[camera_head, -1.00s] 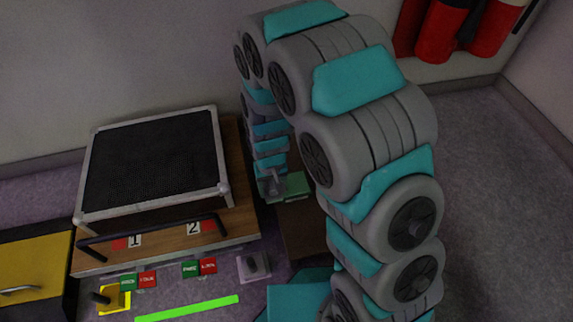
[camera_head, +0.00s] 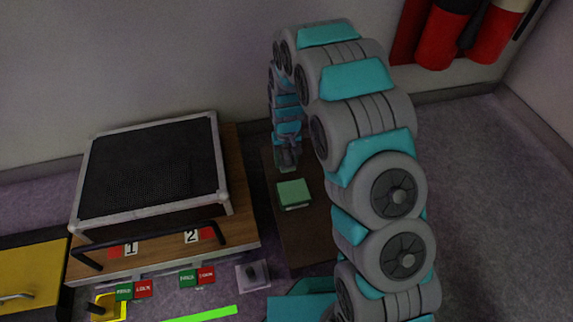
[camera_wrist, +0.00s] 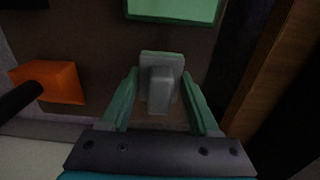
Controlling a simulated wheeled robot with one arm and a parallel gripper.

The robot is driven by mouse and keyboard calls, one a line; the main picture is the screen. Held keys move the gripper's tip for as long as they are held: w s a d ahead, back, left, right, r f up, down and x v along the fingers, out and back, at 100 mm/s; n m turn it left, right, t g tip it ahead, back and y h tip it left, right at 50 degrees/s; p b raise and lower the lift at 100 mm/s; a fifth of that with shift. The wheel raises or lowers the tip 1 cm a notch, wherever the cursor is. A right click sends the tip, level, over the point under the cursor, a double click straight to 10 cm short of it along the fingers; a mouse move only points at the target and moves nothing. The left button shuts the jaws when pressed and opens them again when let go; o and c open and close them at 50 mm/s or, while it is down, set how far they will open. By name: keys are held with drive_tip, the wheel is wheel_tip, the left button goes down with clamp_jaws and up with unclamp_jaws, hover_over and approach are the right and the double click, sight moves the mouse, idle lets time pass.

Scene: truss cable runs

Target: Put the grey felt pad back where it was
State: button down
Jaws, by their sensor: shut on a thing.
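The grey felt pad (camera_wrist: 145,98) is a small light grey piece with a raised grip block on its face. In the wrist view it sits between the two fingers of my gripper (camera_wrist: 160,74), which is shut on it. In the head view my gripper (camera_head: 288,158) is over the far part of a narrow dark brown surface (camera_head: 308,240), behind a green block (camera_head: 294,191). The pad is small and dim there. I cannot tell whether it touches the surface. The green block also shows at the top of the wrist view (camera_wrist: 172,8).
A wooden bench (camera_head: 240,165) with a black mesh panel (camera_head: 152,165) and a black rail stands left. An orange block (camera_wrist: 55,82) with a dark rod is left in the wrist view. The wall is close behind. Red cylinders (camera_head: 442,35) hang at the upper right.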

drive_tip(key=shift+f, duration=1.25)
drive_tip(key=shift+f, duration=0.1)
drive_tip(key=shift+c, duration=0.6)
unclamp_jaws()
